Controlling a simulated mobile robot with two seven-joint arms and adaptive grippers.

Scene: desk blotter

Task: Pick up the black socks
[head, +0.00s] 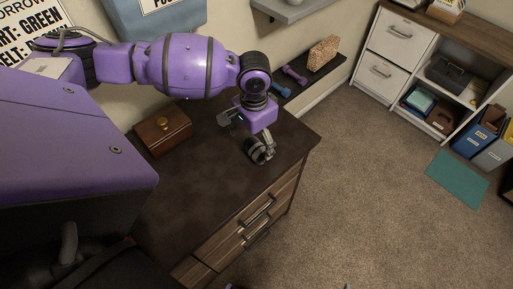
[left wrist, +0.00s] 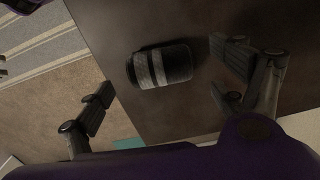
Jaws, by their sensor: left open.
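The black socks (head: 256,153) are a rolled bundle with grey bands. They lie on the dark wooden dresser top (head: 200,195), near its right end. In the left wrist view the socks (left wrist: 176,65) lie close to the dresser's edge and appear between the two fingers. My left gripper (head: 262,140) is just above and beside the socks, pointing down. It is open, with its fingers spread wide in the left wrist view (left wrist: 163,78); I cannot tell if a finger touches the socks. My right gripper is not in view.
A wooden box (head: 163,131) with a gold knob stands on the dresser near the wall. A low shelf behind holds purple (head: 295,75) and blue dumbbells (head: 281,90) and a tan woven block (head: 323,53). The dresser top in front of the socks is clear.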

